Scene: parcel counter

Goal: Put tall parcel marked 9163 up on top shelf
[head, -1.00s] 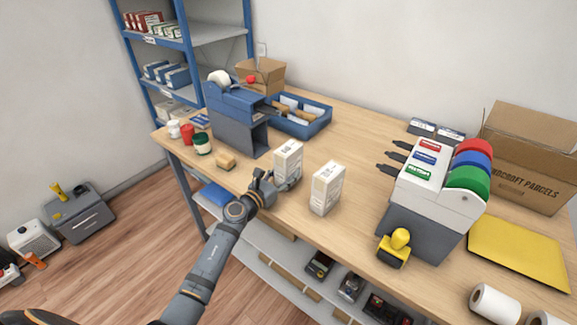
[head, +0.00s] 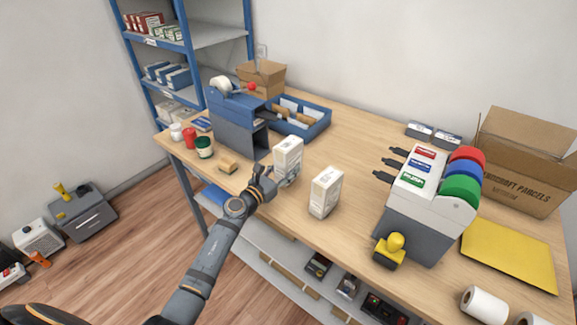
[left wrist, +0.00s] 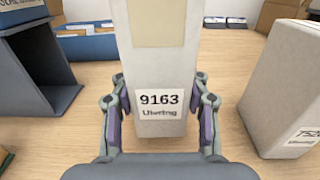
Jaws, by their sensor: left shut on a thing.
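In the left wrist view the parcel (left wrist: 157,60) bears a label reading 9163. My left gripper (head: 272,183) is shut on its lower part, with a finger on each side (left wrist: 160,105). I cannot tell whether its base is off the counter. The top shelf is probably the upper board of the blue rack (head: 215,34) at the back left. My right gripper is not in view.
A second white parcel (head: 326,192) stands close to the right, its label partly readable. A blue-grey tape dispenser (head: 237,112) and blue tray (head: 318,127) stand behind. A label machine (head: 425,200) stands right.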

